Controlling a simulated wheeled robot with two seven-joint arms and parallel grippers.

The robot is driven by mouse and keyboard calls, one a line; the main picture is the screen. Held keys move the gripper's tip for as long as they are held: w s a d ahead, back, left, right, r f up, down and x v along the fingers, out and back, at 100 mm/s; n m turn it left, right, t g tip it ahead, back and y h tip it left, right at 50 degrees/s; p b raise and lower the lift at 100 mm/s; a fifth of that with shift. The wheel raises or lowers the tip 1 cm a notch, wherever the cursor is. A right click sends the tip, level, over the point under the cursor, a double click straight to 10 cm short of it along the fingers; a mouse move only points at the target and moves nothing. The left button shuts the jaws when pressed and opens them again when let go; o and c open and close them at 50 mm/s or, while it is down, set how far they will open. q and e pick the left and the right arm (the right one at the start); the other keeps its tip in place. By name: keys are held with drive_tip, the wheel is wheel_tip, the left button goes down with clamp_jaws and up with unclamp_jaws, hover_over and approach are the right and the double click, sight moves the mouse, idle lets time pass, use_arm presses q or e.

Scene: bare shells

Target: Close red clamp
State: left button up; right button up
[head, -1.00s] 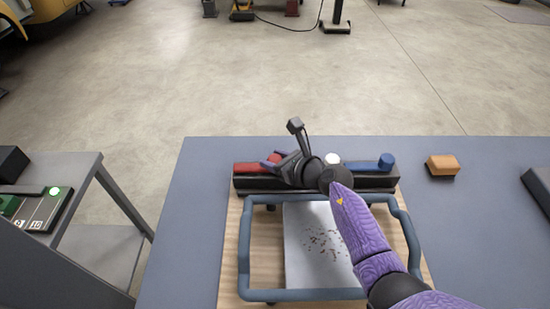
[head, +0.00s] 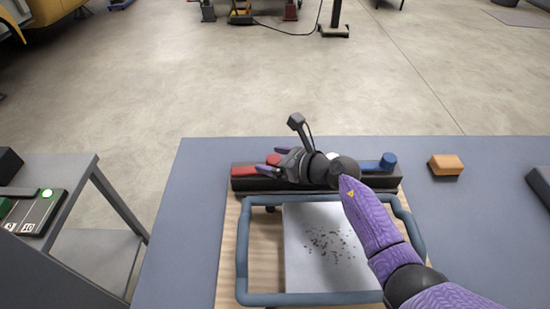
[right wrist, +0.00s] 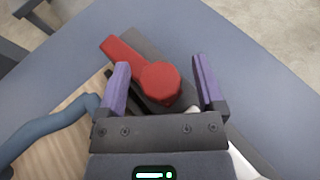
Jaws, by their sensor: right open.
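The red clamp (head: 243,171) sits at the left end of a dark bar on the table, with a flat red arm and a round knob. In the right wrist view the red clamp (right wrist: 158,82) has its knob between my right gripper's two purple fingers, with its arm reaching up and left past them. My right gripper (right wrist: 161,66) is open, and I cannot tell whether either finger touches the knob. In the head view the right gripper (head: 267,160) partly covers the clamp. My left gripper is not in view.
A blue clamp (head: 388,161) stands at the bar's right end, and a white one (head: 331,156) is mostly hidden behind my wrist. A blue-grey tube frame (head: 242,240) surrounds a speckled white sheet (head: 325,245). An orange block (head: 446,165) lies to the right.

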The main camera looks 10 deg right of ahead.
drive_tip(key=p+v, duration=0.2)
drive_tip(key=v, duration=0.8)
drive_tip(key=shift+p, duration=0.35)
